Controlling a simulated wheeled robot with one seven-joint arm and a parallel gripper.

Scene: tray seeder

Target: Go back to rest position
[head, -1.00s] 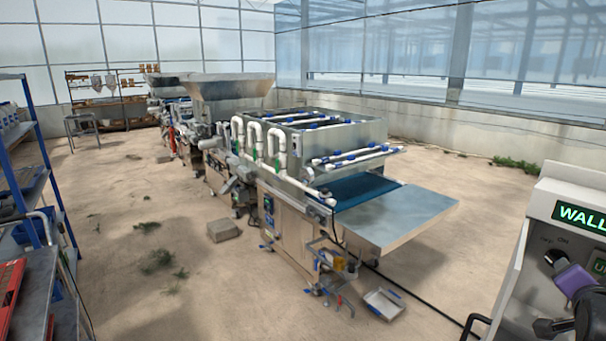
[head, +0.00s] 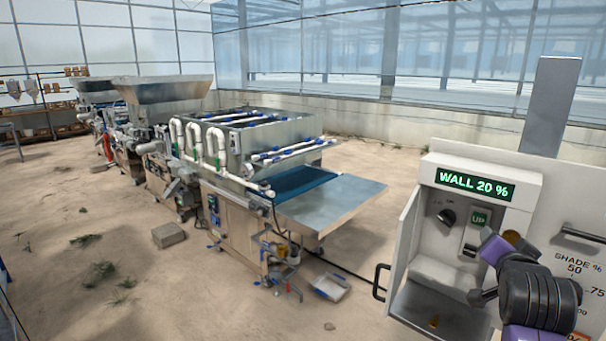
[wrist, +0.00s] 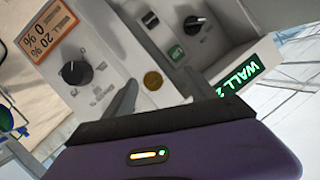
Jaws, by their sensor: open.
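My gripper (head: 485,272), purple and dark grey, is in front of the open white control box (head: 538,178) at the right of the head view. The box's display (head: 474,184) reads WALL 20 %. My forearm and gripper cover part of the box's lower right.
The tray seeder line (head: 225,215) stands to the left, with a metal outfeed table (head: 335,203) toward the box. A grey block (head: 168,235) and a small tray (head: 329,287) lie on the floor. A handle (head: 380,283) sticks out left of the box.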

